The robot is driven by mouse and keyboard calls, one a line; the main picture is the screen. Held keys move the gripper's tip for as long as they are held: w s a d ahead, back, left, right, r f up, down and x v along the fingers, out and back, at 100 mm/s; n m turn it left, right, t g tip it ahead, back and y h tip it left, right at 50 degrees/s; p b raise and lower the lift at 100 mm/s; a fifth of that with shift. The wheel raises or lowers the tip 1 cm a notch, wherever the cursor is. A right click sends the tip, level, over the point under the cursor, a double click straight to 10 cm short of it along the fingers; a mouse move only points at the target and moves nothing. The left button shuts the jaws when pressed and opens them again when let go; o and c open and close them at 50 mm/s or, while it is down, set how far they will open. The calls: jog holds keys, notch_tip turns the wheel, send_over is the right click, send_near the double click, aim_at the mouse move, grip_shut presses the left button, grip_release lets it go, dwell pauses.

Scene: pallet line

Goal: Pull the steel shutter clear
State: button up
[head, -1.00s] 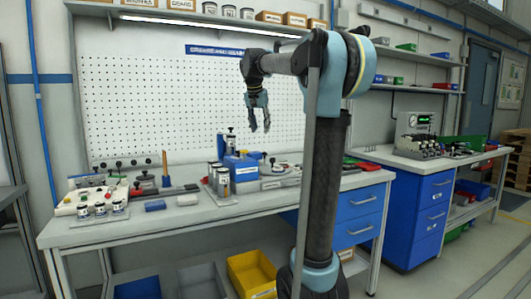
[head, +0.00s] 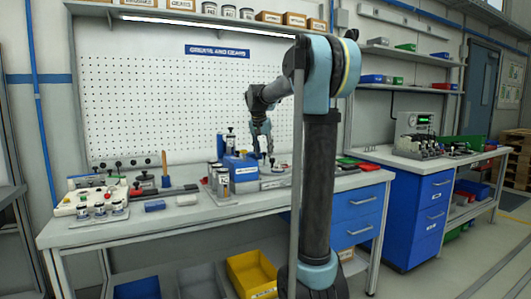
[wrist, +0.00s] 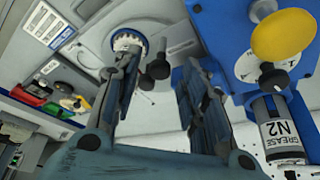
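My gripper (head: 266,152) hangs low over the bench, just right of the blue grease block (head: 240,168). In the wrist view my gripper (wrist: 161,68) is open, its two dark fingers apart. Black knobs (wrist: 158,68) show in the gap between the fingers, nearer the left one; I see no grip on them. Beyond them lies a grey metal fixture (wrist: 92,48) with a pale toothed ring (wrist: 127,41). I cannot tell for certain which grey plate is the steel shutter; the fingers hide part of this area.
A blue block (wrist: 235,75) with a yellow cap (wrist: 284,35) and a grease N2 cartridge (wrist: 282,140) stands close to the right finger. Cans and tools occupy the bench (head: 170,228) further left. A pegboard (head: 150,90) stands behind.

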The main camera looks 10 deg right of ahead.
grip_shut()
jog(key=s, duration=0.1)
jog(key=s+d, duration=0.1)
jog(key=s, duration=0.3)
jog(key=shift+s+d, duration=0.1)
jog(key=shift+d, duration=0.2)
grip_release()
